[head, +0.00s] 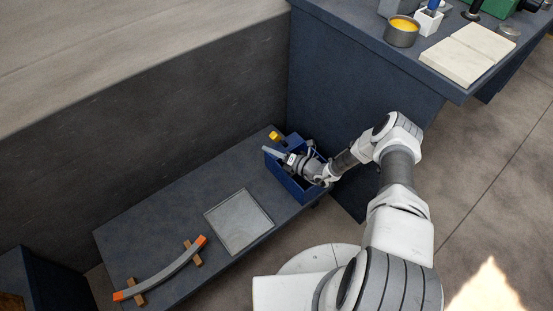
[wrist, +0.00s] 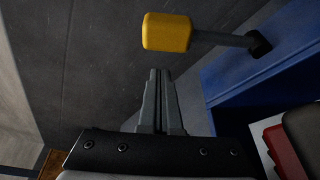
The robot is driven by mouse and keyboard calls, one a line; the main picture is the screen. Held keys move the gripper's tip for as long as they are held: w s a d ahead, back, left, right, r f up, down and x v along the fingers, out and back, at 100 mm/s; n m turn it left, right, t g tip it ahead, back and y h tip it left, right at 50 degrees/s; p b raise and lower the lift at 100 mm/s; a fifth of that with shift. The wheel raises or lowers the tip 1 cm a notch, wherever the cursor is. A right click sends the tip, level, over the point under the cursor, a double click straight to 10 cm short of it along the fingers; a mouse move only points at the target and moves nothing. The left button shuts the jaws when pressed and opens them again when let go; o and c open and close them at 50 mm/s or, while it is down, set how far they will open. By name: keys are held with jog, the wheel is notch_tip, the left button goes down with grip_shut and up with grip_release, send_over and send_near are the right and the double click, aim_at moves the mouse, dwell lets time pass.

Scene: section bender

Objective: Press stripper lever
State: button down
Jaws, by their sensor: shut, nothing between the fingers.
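The lever is a grey rod with a yellow block-shaped knob (wrist: 166,32), joined to the side of a blue box (wrist: 270,72) in the wrist view. In the head view the knob (head: 274,135) shows at the far side of the blue box (head: 290,184), on the low dark bench. My gripper (wrist: 158,72) is shut and empty, its fingertips a little below the knob in the wrist picture. I see a gap in the picture between fingertips and knob. In the head view my gripper (head: 270,150) is over the box's left end, close to the knob. My wrist hides part of the box.
A grey square plate (head: 239,221) lies on the low bench (head: 165,210). A curved grey bar (head: 165,272) with orange ends rests on wooden blocks at the left. A wall borders the low bench.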

aim_at(279, 140)
jog(key=shift+w+d+r, duration=0.35)
jog(key=shift+d+r, duration=0.05)
jog(key=shift+d, duration=0.1)
jog(key=shift+w+d+r, duration=0.3)
jog(key=shift+d+r, duration=0.05)
jog(key=shift+d, duration=0.15)
jog(key=shift+r, duration=0.1)
